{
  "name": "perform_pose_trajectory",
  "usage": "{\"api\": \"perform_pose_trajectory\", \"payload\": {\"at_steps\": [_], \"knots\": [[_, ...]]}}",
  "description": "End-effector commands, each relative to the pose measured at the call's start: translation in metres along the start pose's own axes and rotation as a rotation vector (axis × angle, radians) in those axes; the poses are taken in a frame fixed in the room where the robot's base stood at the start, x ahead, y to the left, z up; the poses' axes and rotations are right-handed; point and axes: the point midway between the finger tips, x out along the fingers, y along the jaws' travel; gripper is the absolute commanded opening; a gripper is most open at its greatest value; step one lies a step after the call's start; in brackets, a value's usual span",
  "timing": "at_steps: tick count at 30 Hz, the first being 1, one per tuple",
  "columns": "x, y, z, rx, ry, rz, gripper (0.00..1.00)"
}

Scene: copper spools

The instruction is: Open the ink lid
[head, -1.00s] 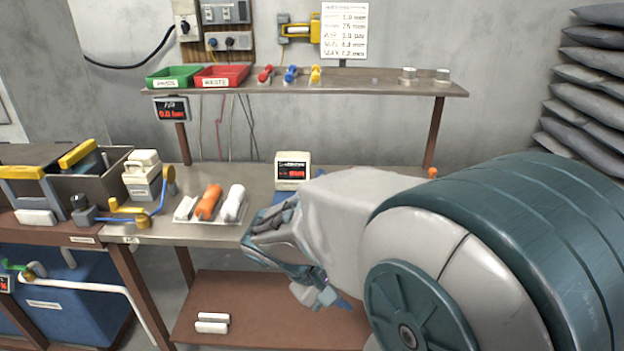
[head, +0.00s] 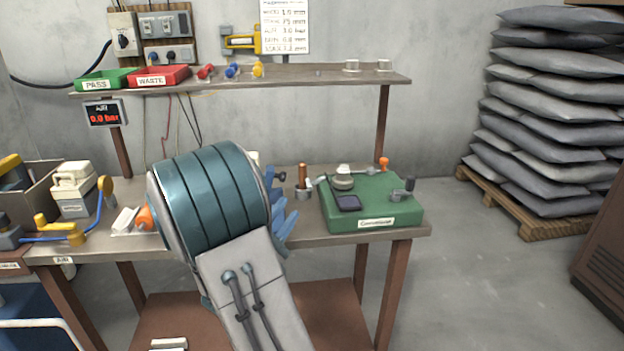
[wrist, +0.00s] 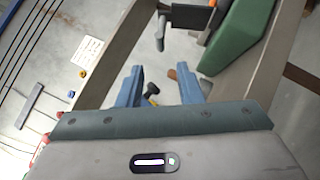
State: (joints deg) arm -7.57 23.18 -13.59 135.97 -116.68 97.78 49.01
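I cannot pick out an ink lid for certain. In the head view, a green box (head: 385,212) on the bench carries a white-and-grey round piece (head: 343,177), a dark square (head: 347,202) and a small dark-handled crank (head: 404,188). My gripper (head: 281,215) has blue fingers and is just left of the green box, partly hidden by my arm. In the wrist view the fingers (wrist: 160,88) stand apart with nothing held. A small black item (wrist: 152,90) shows between them, and the green box (wrist: 240,38) is beyond.
A copper-coloured post (head: 302,175) stands left of the green box. A shelf (head: 300,79) with green (head: 103,79) and red trays (head: 157,77) is above. Grey sacks (head: 550,110) are stacked at right.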

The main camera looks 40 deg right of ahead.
Motion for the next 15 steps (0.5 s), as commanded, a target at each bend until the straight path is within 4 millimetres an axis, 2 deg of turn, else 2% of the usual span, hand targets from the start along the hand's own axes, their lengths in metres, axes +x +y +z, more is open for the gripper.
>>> {"api": "perform_pose_trajectory", "payload": {"at_steps": [9, 15], "knots": [[0.069, 0.001, 0.003, -0.002, -0.005, -0.003, 0.33], [0.103, 0.001, 0.002, -0.001, -0.002, -0.003, 0.33]]}}
